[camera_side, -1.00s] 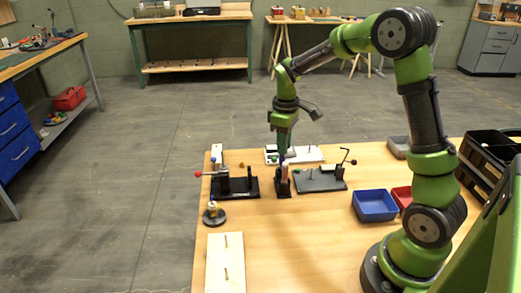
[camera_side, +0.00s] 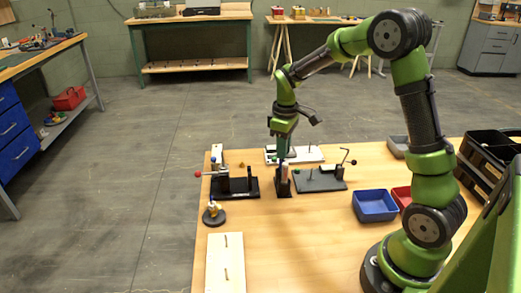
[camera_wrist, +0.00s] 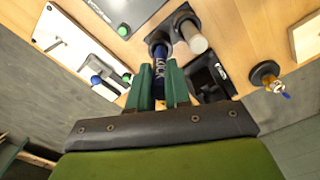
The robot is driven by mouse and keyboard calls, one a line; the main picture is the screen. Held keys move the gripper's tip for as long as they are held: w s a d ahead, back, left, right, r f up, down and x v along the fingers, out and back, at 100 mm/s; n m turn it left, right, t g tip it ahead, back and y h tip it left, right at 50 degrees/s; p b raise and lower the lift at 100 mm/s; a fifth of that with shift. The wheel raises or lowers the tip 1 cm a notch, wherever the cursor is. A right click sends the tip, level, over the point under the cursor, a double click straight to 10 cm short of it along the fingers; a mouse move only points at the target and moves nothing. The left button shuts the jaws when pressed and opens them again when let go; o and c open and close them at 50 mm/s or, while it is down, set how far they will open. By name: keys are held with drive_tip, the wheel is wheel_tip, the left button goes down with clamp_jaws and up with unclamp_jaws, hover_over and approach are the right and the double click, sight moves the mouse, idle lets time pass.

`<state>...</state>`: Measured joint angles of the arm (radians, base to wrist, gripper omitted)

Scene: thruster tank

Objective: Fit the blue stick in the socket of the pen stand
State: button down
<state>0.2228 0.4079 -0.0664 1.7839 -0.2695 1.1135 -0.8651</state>
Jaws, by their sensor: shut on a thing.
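My gripper (camera_wrist: 161,88) is shut on the blue stick (camera_wrist: 160,74), which carries pale lettering and lies between the two green fingers. In the side view my gripper (camera_side: 282,156) points down just above the dark pen stand (camera_side: 283,189). In the wrist view the stick's far end meets the round dark socket of the pen stand (camera_wrist: 153,37). I cannot tell how deep it sits in the socket. The stick is mostly hidden in the side view.
A black fixture with a red-knobbed lever (camera_side: 238,187) stands left of the stand. A grey plate with a crank (camera_side: 320,180) is close on the right, a white board (camera_side: 300,153) behind. A blue bin (camera_side: 374,206) lies farther right. The table front is partly clear.

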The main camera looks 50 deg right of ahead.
drive_tip(key=shift+f, duration=0.25)
drive_tip(key=shift+f, duration=0.35)
drive_tip(key=shift+f, duration=0.5)
drive_tip(key=shift+f, duration=0.25)
drive_tip(key=shift+f, duration=0.25)
idle(0.4)
drive_tip(key=c, duration=1)
unclamp_jaws()
